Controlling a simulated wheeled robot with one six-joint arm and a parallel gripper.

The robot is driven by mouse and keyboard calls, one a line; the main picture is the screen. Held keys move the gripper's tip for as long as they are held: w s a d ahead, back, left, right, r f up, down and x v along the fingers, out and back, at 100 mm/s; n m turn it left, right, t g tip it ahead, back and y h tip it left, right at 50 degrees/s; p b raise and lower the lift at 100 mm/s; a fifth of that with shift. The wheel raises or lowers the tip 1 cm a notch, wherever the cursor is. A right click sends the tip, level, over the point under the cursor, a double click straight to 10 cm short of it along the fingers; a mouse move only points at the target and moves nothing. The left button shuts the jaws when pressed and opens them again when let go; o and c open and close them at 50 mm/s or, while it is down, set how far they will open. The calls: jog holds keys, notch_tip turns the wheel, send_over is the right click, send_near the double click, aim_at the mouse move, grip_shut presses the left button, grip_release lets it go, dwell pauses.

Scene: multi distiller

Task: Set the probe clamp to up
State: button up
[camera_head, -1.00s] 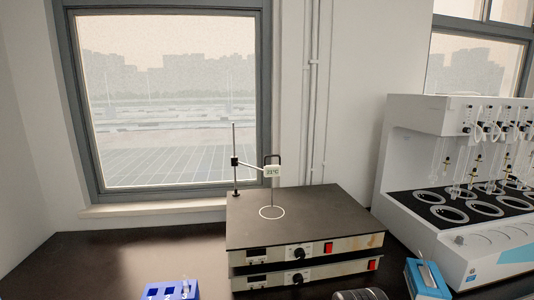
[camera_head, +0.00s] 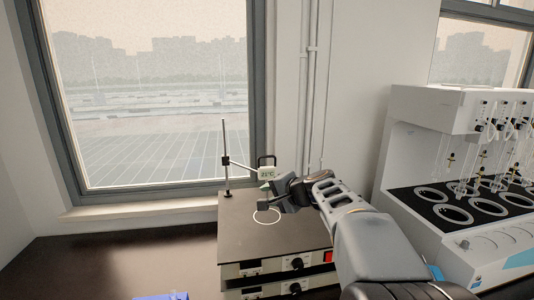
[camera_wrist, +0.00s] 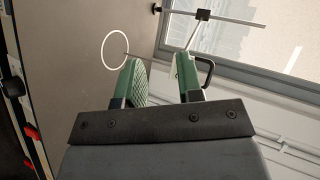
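The probe clamp is a small box with a green-digit display (camera_head: 266,173) and a black loop handle (camera_head: 266,160). A side arm joins it to a thin upright stand (camera_head: 225,150) at the back left of a dark-topped hotplate (camera_head: 240,222). In the wrist view, the black handle (camera_wrist: 207,72) shows just beyond the right finger, and the thin probe (camera_wrist: 138,56) reaches toward the white ring. My gripper (camera_head: 269,187) is at the clamp's lower front. Its green fingers (camera_wrist: 160,78) are apart with a clear gap. The clamp's display is hidden in the wrist view; contact is unclear.
A white distiller (camera_head: 425,115) with several glass tubes stands at the right. A white ring (camera_head: 267,216) marks the hotplate top. A window (camera_head: 150,95) is behind. My arm covers the hotplate's right side. The dark table (camera_head: 100,260) is mostly bare at left.

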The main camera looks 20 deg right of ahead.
aim_at(268, 157)
jog(key=w+d+r+m+t+h, duration=0.1)
jog(key=w+d+r+m+t, duration=0.4)
jog(key=d, duration=0.4)
jog(key=shift+g, duration=0.6)
jog(key=p+x, duration=0.1)
jog(key=x, duration=0.2)
jog(key=p+x, duration=0.2)
jog(key=x, duration=0.2)
jog(key=r+p+x, duration=0.1)
jog(key=p+x, duration=0.1)
jog(key=x, duration=0.2)
jog(key=shift+w+r, duration=0.1)
jog(key=shift+w, duration=0.25)
jog(key=shift+w+a+f, duration=0.15)
jog(key=shift+w+f, duration=0.05)
jog(key=shift+w, duration=0.4)
jog(key=shift+c, duration=0.4)
grip_shut()
